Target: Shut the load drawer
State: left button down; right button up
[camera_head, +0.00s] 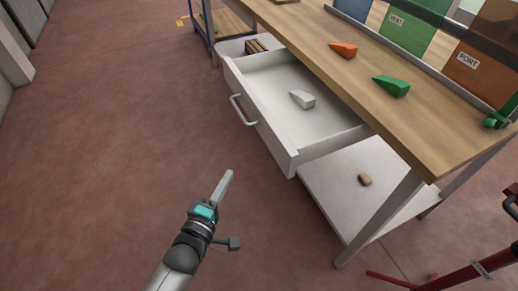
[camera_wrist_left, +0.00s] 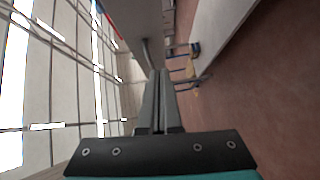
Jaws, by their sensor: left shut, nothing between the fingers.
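The load drawer (camera_head: 285,136) is white and stands pulled out from under the wooden bench top. Its front carries a grey bar handle (camera_head: 241,110). A white wedge (camera_head: 302,99) lies inside on the drawer floor. My left gripper (camera_head: 227,176) is shut and empty, out in front of the drawer and apart from the front and the handle in the head view. The shut fingers also show in the left wrist view (camera_wrist_left: 159,80), with a pale panel beyond them that looks like the drawer front. My right gripper is not in view.
The bench top (camera_head: 375,85) holds an orange wedge (camera_head: 344,49) and a green wedge (camera_head: 391,86), with coloured bins behind. A small brown block (camera_head: 364,179) lies on the lower shelf (camera_head: 345,205). A red frame (camera_head: 460,277) stands at lower right. The floor at left is clear.

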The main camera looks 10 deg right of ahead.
pick_arm(q)
notch_tip(320, 180, up, 2)
jog(key=d, duration=0.1)
jog(key=b, duration=0.4)
send_near(264, 131)
jog(key=w+a, duration=0.1)
jog(key=w, duration=0.3)
jog(key=shift+w+d+f+n+t+h+b, duration=0.1)
jog(key=shift+w+d+n+b, duration=0.1)
jog(key=shift+d, duration=0.35)
jog(key=shift+w+d+f+n+t+h+b, duration=0.1)
jog(key=shift+w+d+b, duration=0.15)
jog(key=shift+d, duration=0.35)
jog(key=shift+w+d+f+n+t+h+b, duration=0.1)
jog(key=shift+w+d+b, duration=0.1)
jog(key=shift+d, duration=0.35)
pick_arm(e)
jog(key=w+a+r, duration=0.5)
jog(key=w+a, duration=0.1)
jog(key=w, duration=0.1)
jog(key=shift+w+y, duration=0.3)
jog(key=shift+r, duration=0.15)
